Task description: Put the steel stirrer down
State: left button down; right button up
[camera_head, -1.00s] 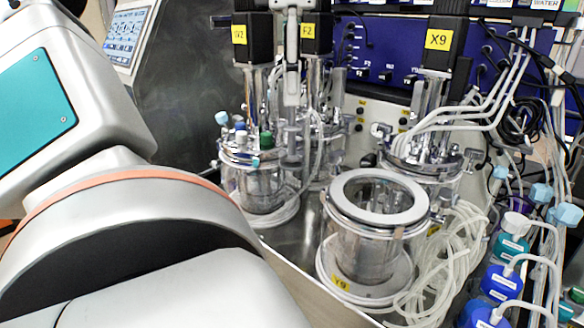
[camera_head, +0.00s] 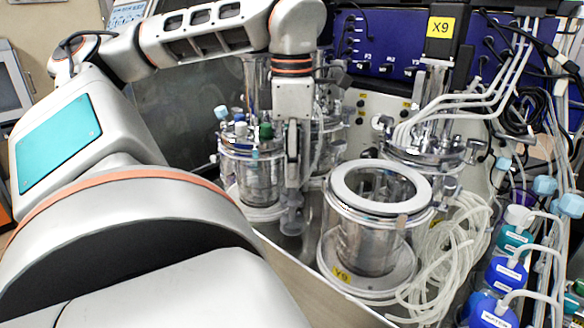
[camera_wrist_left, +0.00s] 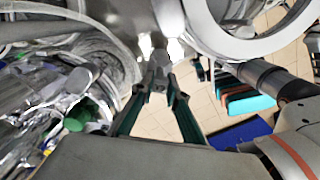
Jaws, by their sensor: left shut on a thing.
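My left gripper (camera_head: 293,182) points down between the left glass vessels and the open vessel. It is shut on the steel stirrer (camera_head: 292,220), a small grey metal piece that hangs at the fingertips. In the left wrist view the two dark green-edged fingers (camera_wrist_left: 160,85) close on the stirrer (camera_wrist_left: 155,60), seen end-on and partly hidden. The stirrer's lower end is close above the steel bench (camera_head: 290,244); I cannot tell whether it touches. My right gripper is not in view.
The open glass vessel (camera_head: 381,190) with a white ring rim stands just right of the gripper. A lidded bioreactor (camera_head: 252,175) stands close on the left. Coiled clear tubing (camera_head: 445,255) and blue-capped bottles (camera_head: 505,275) are at the right.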

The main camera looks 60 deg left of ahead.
pick_arm(q)
jog(key=shift+f, duration=1.15)
jog(key=c, duration=2)
grip_release()
jog(key=shift+r, duration=0.1)
notch_tip(320, 180, up, 12)
jog(key=shift+r+p, duration=0.15)
jog(key=shift+p, duration=0.4)
